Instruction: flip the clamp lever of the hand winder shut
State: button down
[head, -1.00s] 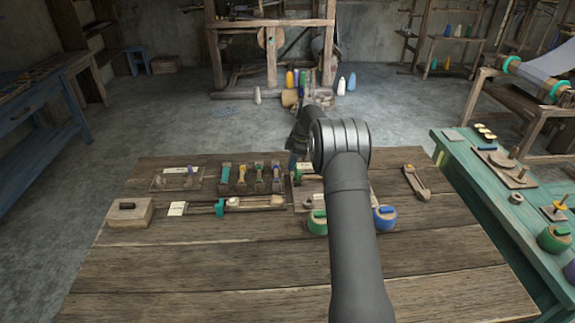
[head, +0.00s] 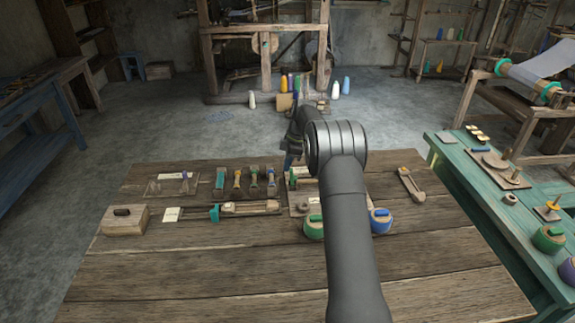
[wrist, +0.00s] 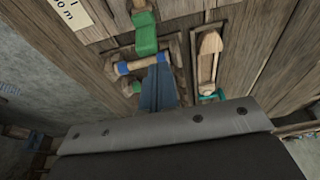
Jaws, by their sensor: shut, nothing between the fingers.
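In the wrist view, my gripper (wrist: 158,70) shows as narrow blue-grey fingers, closed together with nothing between them. The fingertips are at a wooden roller with blue ends (wrist: 140,63), which looks like part of the hand winder; I cannot tell whether they touch it. A green part (wrist: 145,38) stands just beyond the roller, and another small green part shows at the left of the fingers. I cannot tell which part is the clamp lever or how it is set. In the head view, my arm hides much of this area at the table's far side.
The wrist view shows a wooden piece in a frame (wrist: 208,58) to the right and a paper label (wrist: 75,12) at upper left. In the head view, green (head: 313,229) and blue (head: 380,222) round items flank my arm. The table's front (head: 190,285) is clear.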

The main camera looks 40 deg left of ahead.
notch_tip(320, 180, up, 9)
jog(key=s+a, duration=0.1)
jog(key=shift+r, duration=0.2)
dwell(0.4)
notch_tip(320, 180, down, 9)
jog(key=w+d, duration=0.1)
jog(key=shift+f, duration=0.2)
dwell(0.6)
